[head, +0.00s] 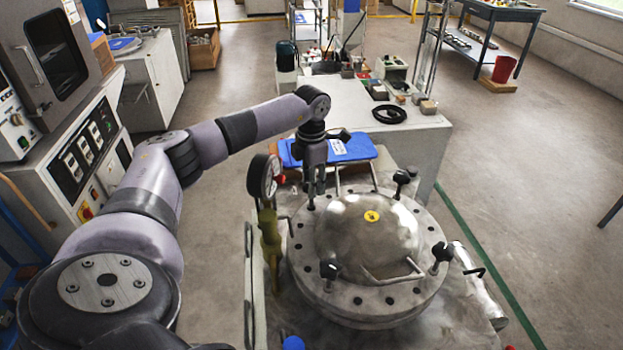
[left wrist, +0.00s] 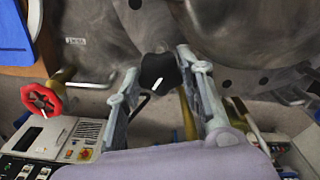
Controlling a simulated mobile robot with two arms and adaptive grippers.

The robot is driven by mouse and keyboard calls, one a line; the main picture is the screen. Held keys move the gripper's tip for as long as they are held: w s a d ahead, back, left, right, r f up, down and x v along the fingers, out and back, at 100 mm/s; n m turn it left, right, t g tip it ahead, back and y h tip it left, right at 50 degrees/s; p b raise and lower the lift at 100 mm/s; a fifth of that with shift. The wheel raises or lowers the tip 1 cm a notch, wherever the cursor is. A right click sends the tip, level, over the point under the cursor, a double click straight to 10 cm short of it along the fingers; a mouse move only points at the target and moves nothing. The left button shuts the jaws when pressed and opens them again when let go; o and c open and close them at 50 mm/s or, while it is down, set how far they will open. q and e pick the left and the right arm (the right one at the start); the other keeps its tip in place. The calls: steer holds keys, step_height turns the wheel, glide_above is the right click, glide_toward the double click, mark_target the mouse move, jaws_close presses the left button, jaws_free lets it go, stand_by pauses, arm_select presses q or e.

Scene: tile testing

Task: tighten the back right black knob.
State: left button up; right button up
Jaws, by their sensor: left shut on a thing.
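A round metal vessel (head: 365,310) has a domed lid (head: 350,235) with a yellow sticker and bolt holes around its flange. Black knobs stand on the flange: the back right knob (head: 402,178), the front right knob (head: 441,254) and the front left knob (head: 329,271). My left gripper (head: 316,188) points down at the back left of the flange, away from the back right knob. In the left wrist view its fingers (left wrist: 160,75) are shut on a black knob (left wrist: 157,70), the back left one, which they mostly hide in the head view. My right gripper is not in view.
A pressure gauge (head: 263,177) stands just left of my gripper, with a red valve handle (left wrist: 41,100) near it. A blue clipboard (head: 335,148) lies behind the vessel. A white bench (head: 410,130) with small parts is farther back. Open floor lies to the right.

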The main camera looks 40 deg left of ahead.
arm_select(q)
steer(key=shift+w+r+m, duration=0.1)
steer(key=shift+m, duration=1.8)
steer(key=o, duration=1.2)
step_height(320, 180, up, 12)
steer(key=shift+f, duration=0.1)
